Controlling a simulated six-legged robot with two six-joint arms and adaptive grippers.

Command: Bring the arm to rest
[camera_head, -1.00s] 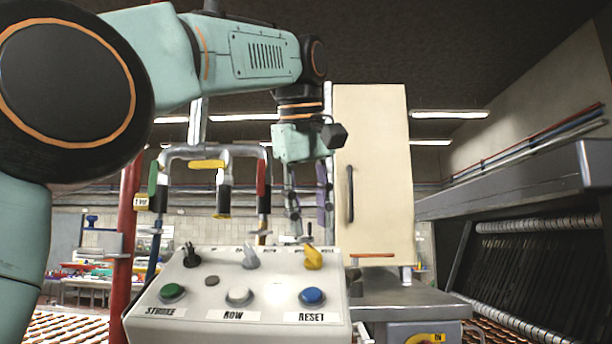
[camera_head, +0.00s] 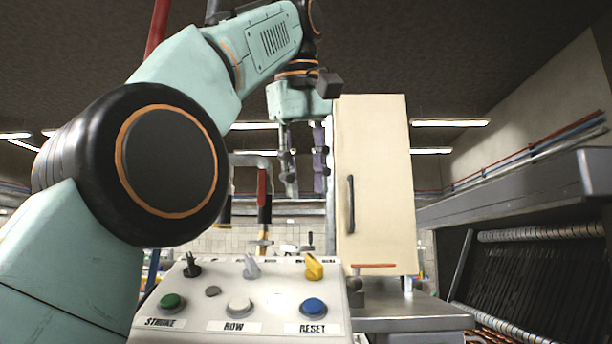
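My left arm comes in from the left and arches over the control panel. Its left gripper (camera_head: 305,190) hangs fingers down, above and behind the panel and just left of the cream cabinet door. One finger looks grey, the other purple. A gap shows between them with nothing seen in it, so the gripper is open. It is clear of the panel's knobs and buttons. My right arm and gripper are not in view.
The control panel (camera_head: 265,326) has green, white and blue buttons and several switches. A cream cabinet (camera_head: 380,190) stands on a metal bench (camera_head: 420,312). A red-handled lever (camera_head: 262,190) hangs behind my arm, which hides other levers. A dark slatted machine (camera_head: 540,280) stands at right.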

